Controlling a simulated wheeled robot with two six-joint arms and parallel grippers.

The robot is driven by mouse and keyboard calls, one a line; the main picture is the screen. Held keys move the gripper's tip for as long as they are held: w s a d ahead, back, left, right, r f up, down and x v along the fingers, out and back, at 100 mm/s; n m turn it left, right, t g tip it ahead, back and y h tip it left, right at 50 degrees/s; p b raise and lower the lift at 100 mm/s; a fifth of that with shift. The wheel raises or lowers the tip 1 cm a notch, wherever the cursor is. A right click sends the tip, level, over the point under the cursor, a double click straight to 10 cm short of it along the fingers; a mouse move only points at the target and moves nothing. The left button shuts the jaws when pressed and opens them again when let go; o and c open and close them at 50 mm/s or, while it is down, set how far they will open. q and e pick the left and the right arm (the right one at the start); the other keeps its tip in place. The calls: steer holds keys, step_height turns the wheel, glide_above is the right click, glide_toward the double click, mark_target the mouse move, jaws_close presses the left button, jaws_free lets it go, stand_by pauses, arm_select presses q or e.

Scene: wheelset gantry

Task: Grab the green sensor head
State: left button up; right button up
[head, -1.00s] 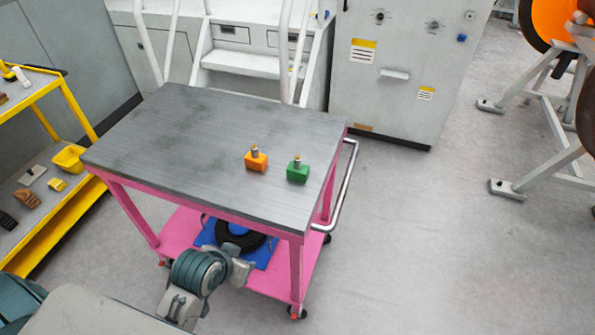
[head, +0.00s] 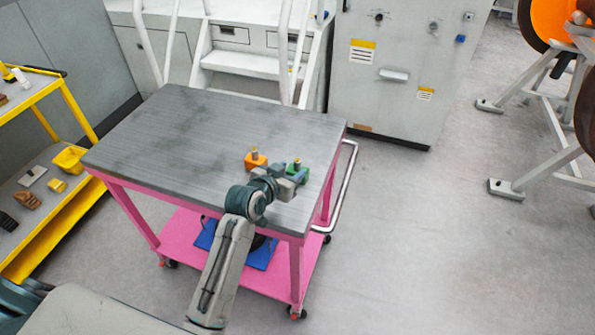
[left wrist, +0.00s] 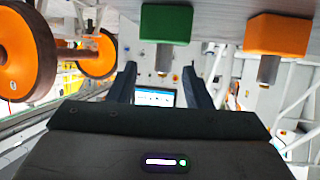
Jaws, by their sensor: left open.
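The green sensor head (head: 297,169) stands on the grey cart top (head: 190,140) near its right front corner, partly hidden by my left gripper (head: 291,175). It is a green block with a short metal stem on top. In the left wrist view the picture is upside down: the green block (left wrist: 166,23) is at the top, its stem pointing down. There my left gripper (left wrist: 160,72) is open, its two fingers to either side of the line of the stem. I cannot tell whether they touch it. My right gripper is not in view.
An orange sensor head (head: 255,160) stands just left of the green one and also shows in the left wrist view (left wrist: 277,35). The rest of the cart top is bare. A yellow shelf cart (head: 75,125) is at left and a grey cabinet (head: 390,70) behind.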

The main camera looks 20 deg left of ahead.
mark_target(295, 164)
arm_select(q)
steer(key=shift+w+p, duration=0.35)
steer(key=shift+w, duration=0.3)
steer(key=p+x, duration=0.1)
steer(key=x, duration=0.2)
steer(key=shift+w+a, duration=0.1)
steer(key=shift+w, duration=0.1)
steer(key=shift+w+f, duration=0.35)
steer(key=shift+w, duration=0.05)
jaws_close()
